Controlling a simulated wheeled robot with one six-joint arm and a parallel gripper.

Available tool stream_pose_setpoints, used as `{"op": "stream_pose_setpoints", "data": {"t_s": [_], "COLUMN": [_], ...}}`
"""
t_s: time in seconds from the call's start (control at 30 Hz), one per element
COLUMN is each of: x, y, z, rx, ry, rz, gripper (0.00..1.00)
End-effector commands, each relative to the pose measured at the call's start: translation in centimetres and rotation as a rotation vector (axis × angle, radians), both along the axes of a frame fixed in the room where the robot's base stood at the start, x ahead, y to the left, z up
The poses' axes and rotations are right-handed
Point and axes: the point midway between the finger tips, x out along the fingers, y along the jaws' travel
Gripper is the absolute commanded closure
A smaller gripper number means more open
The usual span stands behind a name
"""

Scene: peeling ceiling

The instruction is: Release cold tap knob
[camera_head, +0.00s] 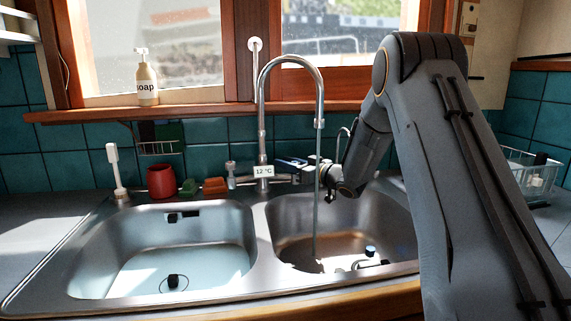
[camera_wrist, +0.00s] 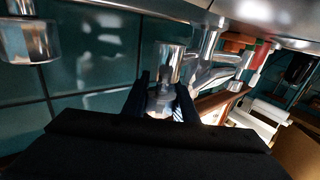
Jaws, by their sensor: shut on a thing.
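The chrome tap (camera_head: 262,130) stands behind the sink, with a tall curved spout and a small display reading 12 °C (camera_head: 263,171). A thin stream of water (camera_head: 316,215) falls from the spout into the right basin. My gripper (camera_head: 286,163) reaches in from the right to the tap's right side. In the wrist view its two dark fingers (camera_wrist: 163,88) are shut on a chrome knob (camera_wrist: 161,103), one on each side. This looks like the cold tap knob; the head view mostly hides it behind the gripper. The other tap knob (camera_head: 230,169) is free on the left.
The sink has a left basin (camera_head: 165,260) holding water and a right basin (camera_head: 345,225). A red cup (camera_head: 161,181), sponges (camera_head: 214,187) and a white brush (camera_head: 115,170) stand behind it. A soap bottle (camera_head: 146,80) is on the sill. A dish rack (camera_head: 530,173) stands far right.

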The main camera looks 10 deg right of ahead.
Motion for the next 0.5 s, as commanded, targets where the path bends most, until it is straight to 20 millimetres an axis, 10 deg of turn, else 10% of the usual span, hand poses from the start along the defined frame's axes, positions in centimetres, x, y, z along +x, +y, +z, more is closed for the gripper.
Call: {"op": "stream_pose_setpoints", "data": {"t_s": [0.5], "x": [0.7], "y": [-1.3], "z": [-0.2], "rx": [0.0], "ry": [-0.001], "rz": [-0.454], "gripper": [0.97]}}
